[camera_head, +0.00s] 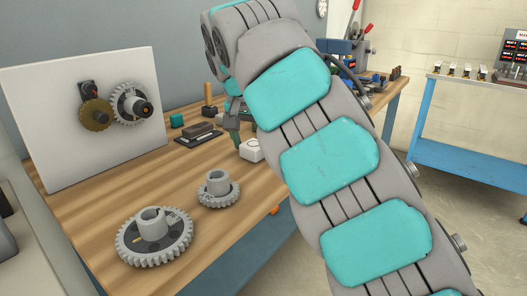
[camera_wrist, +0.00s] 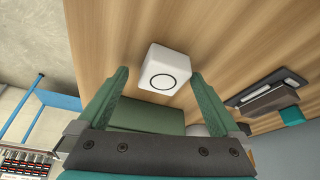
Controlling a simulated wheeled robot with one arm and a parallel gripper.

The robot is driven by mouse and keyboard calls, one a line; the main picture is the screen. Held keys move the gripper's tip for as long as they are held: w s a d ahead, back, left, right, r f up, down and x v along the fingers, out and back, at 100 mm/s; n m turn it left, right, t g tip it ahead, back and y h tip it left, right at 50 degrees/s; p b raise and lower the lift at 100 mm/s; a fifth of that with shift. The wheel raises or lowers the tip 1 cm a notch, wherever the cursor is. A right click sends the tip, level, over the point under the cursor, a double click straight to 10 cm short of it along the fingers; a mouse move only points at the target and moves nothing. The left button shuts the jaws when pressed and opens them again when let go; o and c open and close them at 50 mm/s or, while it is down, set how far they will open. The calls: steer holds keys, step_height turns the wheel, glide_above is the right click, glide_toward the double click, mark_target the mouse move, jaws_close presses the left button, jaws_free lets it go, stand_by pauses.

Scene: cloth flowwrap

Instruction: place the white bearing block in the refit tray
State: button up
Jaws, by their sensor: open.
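The white bearing block (camera_wrist: 165,66) sits on the wooden bench, with a dark ring on the face towards the wrist camera. In the head view the block (camera_head: 250,150) is partly hidden behind my arm. My gripper (camera_wrist: 159,76) is open, with one green finger on each side of the block and gaps visible beside it. In the head view my gripper (camera_head: 233,128) is at the block's left. A flat dark tray (camera_head: 188,141), which may be the refit tray, lies left of the block and holds a grey-brown piece. It also shows in the wrist view (camera_wrist: 240,99).
A large gear (camera_head: 140,248) and a smaller gear (camera_head: 215,192) lie on the near bench (camera_head: 85,222). A white panel (camera_head: 55,130) with mounted gears stands at the left. A small green block (camera_head: 177,121) is behind the tray. A blue table (camera_head: 470,165) stands far right.

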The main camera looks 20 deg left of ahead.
jaws_close()
stand_by(0.8)
